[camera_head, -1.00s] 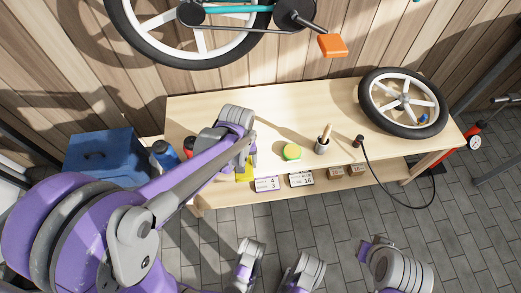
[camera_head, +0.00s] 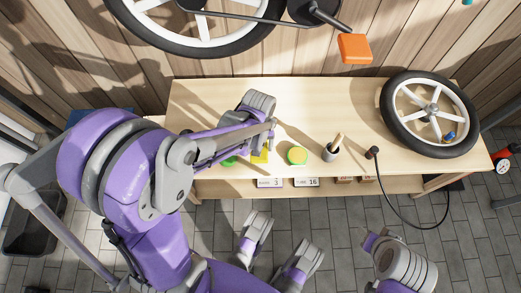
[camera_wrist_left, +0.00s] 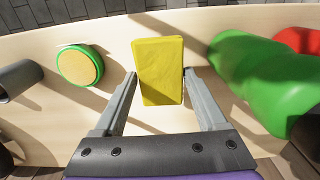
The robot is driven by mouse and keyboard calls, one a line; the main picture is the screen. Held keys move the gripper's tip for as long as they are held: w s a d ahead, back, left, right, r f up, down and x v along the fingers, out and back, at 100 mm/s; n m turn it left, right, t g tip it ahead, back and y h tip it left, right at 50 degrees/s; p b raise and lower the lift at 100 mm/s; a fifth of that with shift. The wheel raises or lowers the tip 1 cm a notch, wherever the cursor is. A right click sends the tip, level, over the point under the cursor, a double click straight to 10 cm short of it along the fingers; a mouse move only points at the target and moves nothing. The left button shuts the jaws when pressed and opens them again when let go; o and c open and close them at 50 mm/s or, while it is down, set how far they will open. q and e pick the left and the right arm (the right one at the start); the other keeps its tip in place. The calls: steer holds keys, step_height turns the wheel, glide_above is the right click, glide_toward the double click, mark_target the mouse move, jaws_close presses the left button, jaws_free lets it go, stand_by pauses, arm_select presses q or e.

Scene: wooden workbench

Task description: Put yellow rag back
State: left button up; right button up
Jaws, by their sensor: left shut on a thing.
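The yellow rag (camera_head: 260,157) is a flat folded rectangle near the front edge of the workbench in the head view. It also shows in the left wrist view (camera_wrist_left: 160,70), between my two fingertips. My left gripper (camera_wrist_left: 160,73) is shut on the rag, one finger at each side. In the head view my left gripper (camera_head: 268,138) partly covers the rag. I cannot tell whether the rag touches the bench top. My right gripper's fingers are not seen; only part of that arm shows at the lower right.
A green-rimmed round yellow pad (camera_head: 297,155) and a grey cup (camera_head: 331,152) stand right of the rag. A green bottle (camera_wrist_left: 255,75) and a red object (camera_wrist_left: 298,40) are on its other side. A wheel (camera_head: 430,113) lies on the bench's right. A black cable (camera_head: 383,195) hangs over the front.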

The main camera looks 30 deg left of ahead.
arm_select(q)
step_height(320, 180, down, 4)
steer(key=shift+r+b, duration=0.1)
steer(key=shift+b, duration=0.6)
steer(key=o, duration=1.1)
steer(key=shift+o, duration=0.2)
